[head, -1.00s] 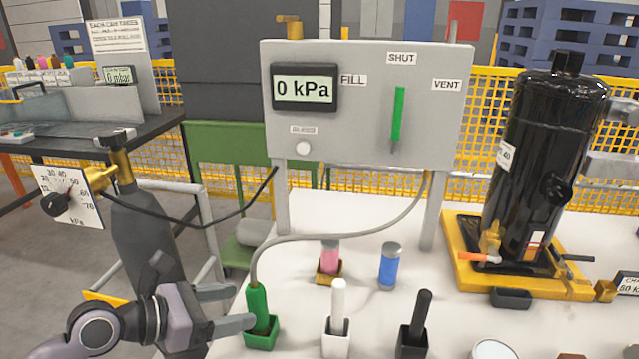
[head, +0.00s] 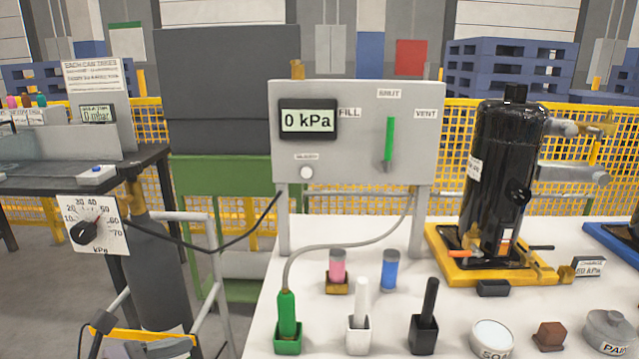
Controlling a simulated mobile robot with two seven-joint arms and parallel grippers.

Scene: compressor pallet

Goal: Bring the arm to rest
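Neither of my grippers is in the head view, and no part of my arms can be made out for sure. The green probe (head: 287,313) on the grey hose stands upright in its green holder (head: 288,343). The grey panel (head: 350,190) reads 0 kPa on its display (head: 308,120), and its green lever (head: 389,140) stands vertical, with its upper end below the SHUT label. The black compressor (head: 497,185) stands upright on a yellow pallet (head: 440,258).
A white tool (head: 361,305) and a black tool (head: 429,310) stand in holders on the white table (head: 310,225). Pink (head: 338,266) and blue (head: 390,270) vials stand behind. A grey gas cylinder (head: 160,275) with a dial (head: 97,225) stands left of the table. A dark bench (head: 130,175) is farther left.

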